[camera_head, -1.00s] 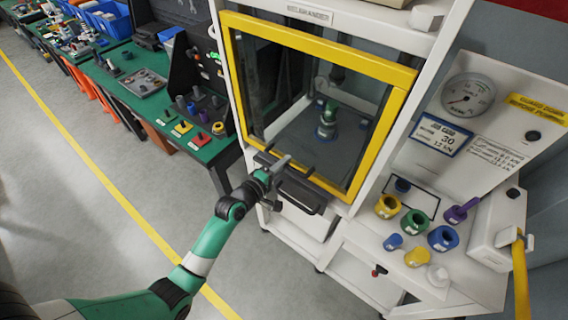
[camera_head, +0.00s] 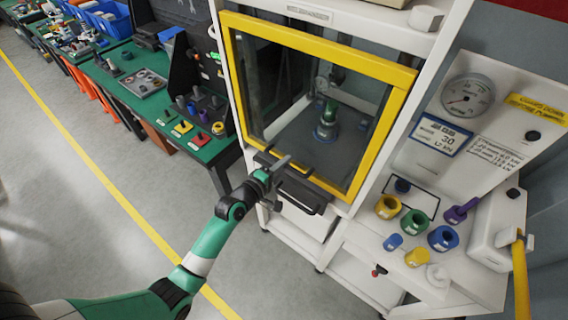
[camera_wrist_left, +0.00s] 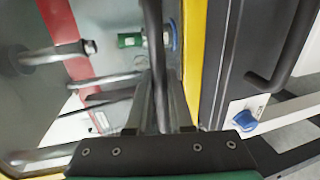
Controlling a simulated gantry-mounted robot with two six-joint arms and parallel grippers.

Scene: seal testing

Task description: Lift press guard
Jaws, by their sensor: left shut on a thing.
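The press guard (camera_head: 315,43) is a clear panel in a yellow frame on the front of the white press cabinet. It stands down over the opening. A dark bar handle (camera_head: 312,184) runs along its lower edge. My left gripper (camera_head: 272,176) is at the left part of this handle, shut on it. In the left wrist view, a dark bar (camera_wrist_left: 152,45) runs between my left fingers (camera_wrist_left: 160,105), with the yellow frame (camera_wrist_left: 194,50) to the right. Behind the panel, a green and blue stack (camera_head: 327,122) stands on the press plate. My right gripper is out of view.
A black drawer-like part with a handle (camera_head: 298,198) sits just below the guard. To the right, a white bench holds several coloured rings (camera_head: 414,222), a pressure gauge (camera_head: 467,96) and a yellow lever (camera_head: 519,275). A green table (camera_head: 203,152) stands left. Floor between is clear.

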